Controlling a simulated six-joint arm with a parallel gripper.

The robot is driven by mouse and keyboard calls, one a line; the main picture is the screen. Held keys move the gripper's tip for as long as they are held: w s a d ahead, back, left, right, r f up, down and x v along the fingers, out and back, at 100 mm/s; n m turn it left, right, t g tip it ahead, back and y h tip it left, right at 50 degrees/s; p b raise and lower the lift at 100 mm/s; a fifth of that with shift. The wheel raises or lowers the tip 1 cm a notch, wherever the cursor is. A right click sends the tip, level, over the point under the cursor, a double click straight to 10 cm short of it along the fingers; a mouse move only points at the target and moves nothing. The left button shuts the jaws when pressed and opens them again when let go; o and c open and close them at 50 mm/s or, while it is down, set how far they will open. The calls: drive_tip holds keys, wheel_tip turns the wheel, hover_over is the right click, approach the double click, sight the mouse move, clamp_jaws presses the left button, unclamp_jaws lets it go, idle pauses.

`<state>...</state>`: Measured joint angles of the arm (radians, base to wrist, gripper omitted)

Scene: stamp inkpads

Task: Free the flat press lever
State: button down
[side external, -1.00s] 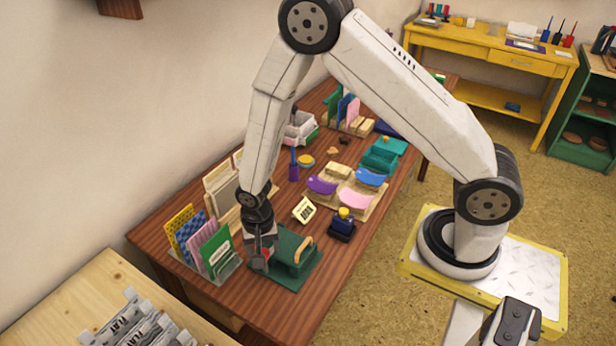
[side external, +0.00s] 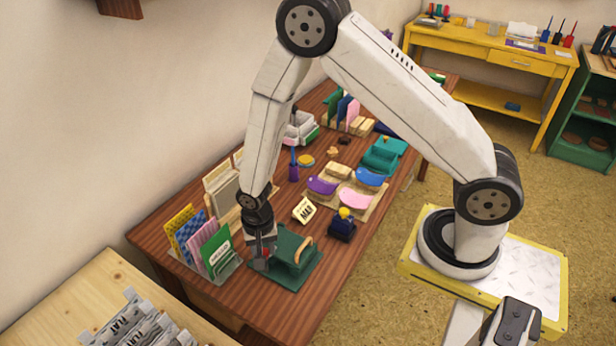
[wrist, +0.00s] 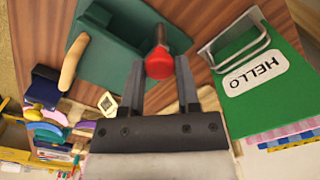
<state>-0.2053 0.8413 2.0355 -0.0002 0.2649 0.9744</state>
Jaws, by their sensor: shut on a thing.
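The flat press (side external: 287,262) is a green block on a green base near the front of the wooden table, with a curved wooden handle (side external: 305,251). Its lever is a thin rod ending in a red knob (wrist: 159,66). My gripper (side external: 261,265) points down at the left side of the press. In the wrist view its two fingers stand on either side of the red knob and it is shut on it.
A rack of patterned cards with a green HELLO card (wrist: 262,85) stands close beside my gripper. A small date card (side external: 304,209) and a dark blue ink bottle (side external: 342,227) lie behind the press. Coloured inkpads (side external: 355,199) sit farther back. The table front is clear.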

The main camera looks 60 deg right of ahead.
drive_tip(key=shift+n, duration=0.3)
drive_tip(key=n, duration=0.8)
drive_tip(key=shift+n, duration=0.4)
drive_tip(key=n, duration=0.4)
drive_tip(key=shift+n, duration=2.2)
drive_tip(key=shift+c, duration=1.7)
unclamp_jaws()
